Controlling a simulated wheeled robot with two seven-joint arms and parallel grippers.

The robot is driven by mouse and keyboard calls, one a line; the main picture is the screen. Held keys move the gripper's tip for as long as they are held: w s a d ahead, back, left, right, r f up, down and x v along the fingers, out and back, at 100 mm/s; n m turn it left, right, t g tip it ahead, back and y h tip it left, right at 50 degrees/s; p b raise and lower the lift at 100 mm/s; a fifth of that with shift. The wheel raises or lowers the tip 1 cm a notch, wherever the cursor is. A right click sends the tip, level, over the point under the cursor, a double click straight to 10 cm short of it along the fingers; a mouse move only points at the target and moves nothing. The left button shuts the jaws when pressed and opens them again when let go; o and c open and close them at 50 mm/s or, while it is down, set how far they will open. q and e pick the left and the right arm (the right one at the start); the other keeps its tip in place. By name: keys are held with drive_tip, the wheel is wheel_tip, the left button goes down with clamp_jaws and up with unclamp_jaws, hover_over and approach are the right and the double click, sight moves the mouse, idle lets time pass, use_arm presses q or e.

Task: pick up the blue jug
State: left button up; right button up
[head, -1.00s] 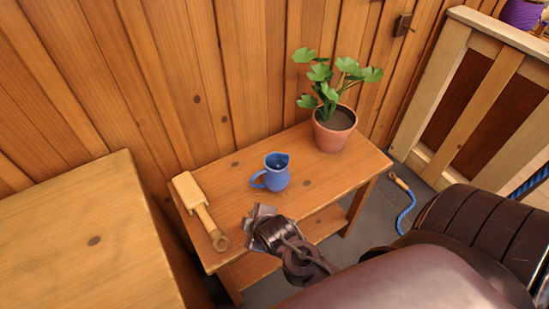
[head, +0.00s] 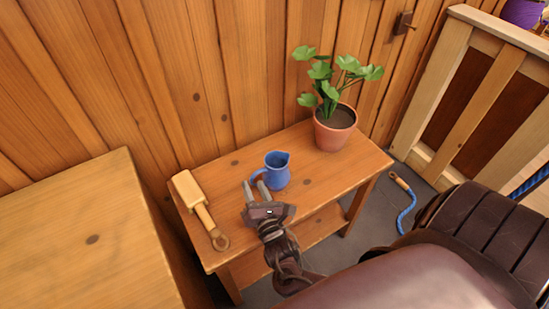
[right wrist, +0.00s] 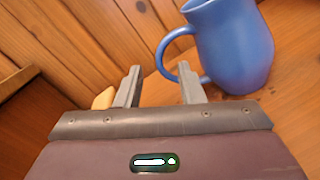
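The blue jug (head: 277,172) stands upright on the small wooden table, its handle toward the left and its spout toward the right. In the right wrist view the jug (right wrist: 232,45) fills the upper right, and its handle lies by the tip of the right-hand finger. My right gripper (head: 255,186) is at the jug's near left side, fingers apart with nothing held. In the right wrist view the open fingers (right wrist: 159,76) show a clear gap. Whether a finger touches the handle I cannot tell. My left gripper is not in view.
The small table (head: 320,188) also holds a wooden mallet-like tool (head: 188,187) at left and a potted plant (head: 335,128) at back right. A plank wall is behind. A larger wooden surface (head: 85,225) is at left. A blue rope (head: 406,212) lies on the floor.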

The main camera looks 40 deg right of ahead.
drive_tip(key=x, duration=0.5)
drive_tip(key=shift+w+d+r, duration=0.2)
drive_tip(key=shift+d+r, duration=0.05)
clamp_jaws()
drive_tip(key=shift+r, duration=0.1)
